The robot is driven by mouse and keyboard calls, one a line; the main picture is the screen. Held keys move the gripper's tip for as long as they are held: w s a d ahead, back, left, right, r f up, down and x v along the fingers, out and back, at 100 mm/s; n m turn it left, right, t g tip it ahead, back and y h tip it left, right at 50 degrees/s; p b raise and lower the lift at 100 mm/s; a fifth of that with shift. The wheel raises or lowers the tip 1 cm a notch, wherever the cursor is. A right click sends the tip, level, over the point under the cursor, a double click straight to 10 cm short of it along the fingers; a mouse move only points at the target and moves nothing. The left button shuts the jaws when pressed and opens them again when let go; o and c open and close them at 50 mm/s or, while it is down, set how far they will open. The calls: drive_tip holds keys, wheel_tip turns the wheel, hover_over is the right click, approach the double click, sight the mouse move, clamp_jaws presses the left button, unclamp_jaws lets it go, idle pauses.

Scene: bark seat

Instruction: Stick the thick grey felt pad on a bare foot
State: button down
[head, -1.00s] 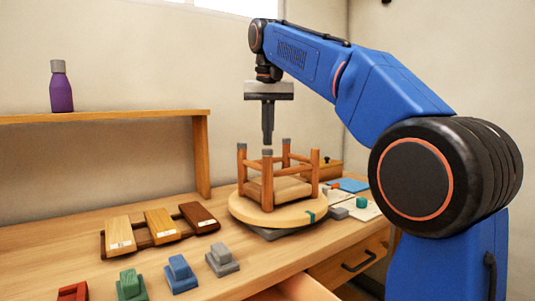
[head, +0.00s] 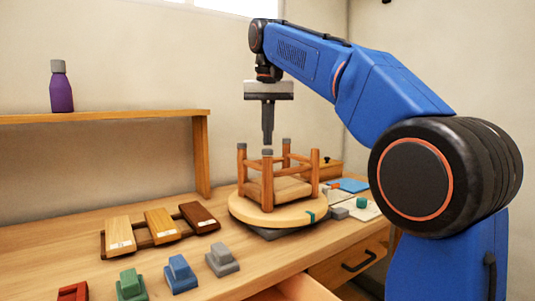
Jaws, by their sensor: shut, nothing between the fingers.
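An upturned wooden stool lies with its round seat (head: 245,211) down and its legs (head: 267,188) pointing up. Grey caps show on the left, front and back leg ends. The right leg end (head: 315,154) shows plain wood with no grey on it. My gripper (head: 268,142) is shut and empty, pointing straight down just above the front leg's grey cap (head: 267,153). A small grey block (head: 340,213), which may be a felt pad, lies on the bench right of the stool. Its thickness is hard to tell.
A teal piece (head: 361,202) and a blue sheet (head: 350,185) lie at the right. Wooden blocks (head: 160,225) on a rack and several coloured stepped blocks (head: 181,274) fill the left and front. A shelf (head: 110,116) holds a purple bottle (head: 61,90). A drawer (head: 295,289) stands open in front.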

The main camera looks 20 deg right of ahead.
drive_tip(key=shift+f, duration=0.65)
idle(1.6)
drive_tip(key=shift+r, duration=0.15)
drive_tip(key=shift+r, duration=2.9)
